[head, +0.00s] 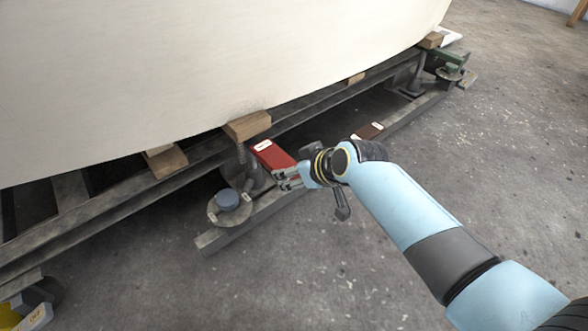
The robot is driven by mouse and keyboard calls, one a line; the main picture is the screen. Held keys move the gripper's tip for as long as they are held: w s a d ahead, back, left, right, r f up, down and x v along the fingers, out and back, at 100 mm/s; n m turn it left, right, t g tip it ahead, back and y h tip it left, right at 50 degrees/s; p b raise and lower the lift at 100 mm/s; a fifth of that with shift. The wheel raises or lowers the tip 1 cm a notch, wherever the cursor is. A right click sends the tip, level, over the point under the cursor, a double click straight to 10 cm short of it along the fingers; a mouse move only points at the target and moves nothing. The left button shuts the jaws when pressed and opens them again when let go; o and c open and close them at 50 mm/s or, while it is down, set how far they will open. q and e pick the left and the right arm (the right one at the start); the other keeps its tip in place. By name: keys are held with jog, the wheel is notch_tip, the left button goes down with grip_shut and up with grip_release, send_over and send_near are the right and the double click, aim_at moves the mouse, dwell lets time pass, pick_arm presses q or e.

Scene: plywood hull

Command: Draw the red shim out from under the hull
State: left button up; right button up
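The red shim (276,159) is a flat red piece with a white label at its far end. It lies just right of a wooden block (247,126) under the edge of the cream hull (200,70). The label end is in full view, and no part of the shim shows pinched beneath the hull. My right gripper (287,179) is shut on the near end of the red shim, its fingers hiding that end. My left gripper is not in view.
A dark steel cradle (75,238) runs under the hull, with a round-footed support (227,200) close left of my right gripper. A brown labelled piece (367,131) lies on the lower beam. The concrete floor (270,285) in front is open.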

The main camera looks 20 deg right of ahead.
jog(key=o, duration=1.3)
jog(key=shift+c, duration=0.2)
jog(key=v, duration=1.2)
